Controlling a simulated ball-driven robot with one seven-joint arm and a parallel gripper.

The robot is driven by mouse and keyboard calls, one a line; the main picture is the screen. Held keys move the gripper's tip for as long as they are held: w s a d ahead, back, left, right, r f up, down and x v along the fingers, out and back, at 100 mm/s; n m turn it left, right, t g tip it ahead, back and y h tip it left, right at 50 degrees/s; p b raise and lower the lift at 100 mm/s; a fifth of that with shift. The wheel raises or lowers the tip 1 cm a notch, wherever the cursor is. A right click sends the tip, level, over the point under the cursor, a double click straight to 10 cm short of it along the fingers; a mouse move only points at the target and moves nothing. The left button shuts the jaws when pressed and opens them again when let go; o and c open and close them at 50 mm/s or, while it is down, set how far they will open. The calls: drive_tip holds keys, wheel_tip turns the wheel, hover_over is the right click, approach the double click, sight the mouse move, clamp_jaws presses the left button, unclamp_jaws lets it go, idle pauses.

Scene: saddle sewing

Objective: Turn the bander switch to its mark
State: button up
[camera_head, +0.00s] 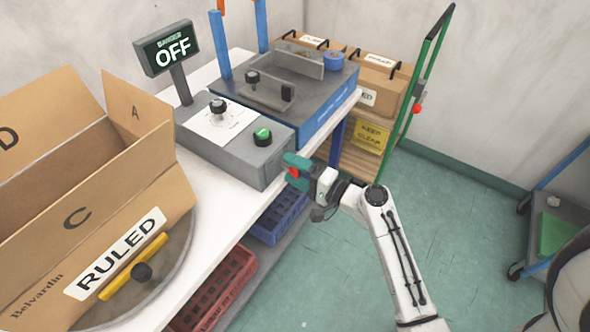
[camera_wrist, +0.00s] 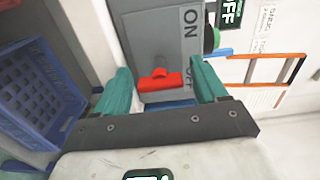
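The red bander switch (camera_wrist: 160,80) is on the side face of the grey control box (camera_wrist: 160,45), marked ON above and OFF below beside the switch in the wrist view. Its bar lies crosswise in that view. My gripper (camera_wrist: 163,84) is open, with one teal finger on each side of the switch and gaps between bar and fingers. In the head view my gripper (camera_head: 296,172) is at the right end of the grey box (camera_head: 235,140), where a bit of red shows between the fingers. The display (camera_head: 168,47) above the box reads OFF.
A black knob (camera_head: 218,107) and a green-topped knob (camera_head: 262,135) stand on the box top. A large open carton (camera_head: 100,215) fills the left of the white table. Blue (camera_head: 280,218) and red (camera_head: 215,290) crates sit below.

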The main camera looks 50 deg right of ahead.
drive_tip(key=s+b, duration=0.2)
drive_tip(key=s, duration=0.8)
drive_tip(key=shift+s+d, duration=0.15)
drive_tip(key=shift+s, duration=0.25)
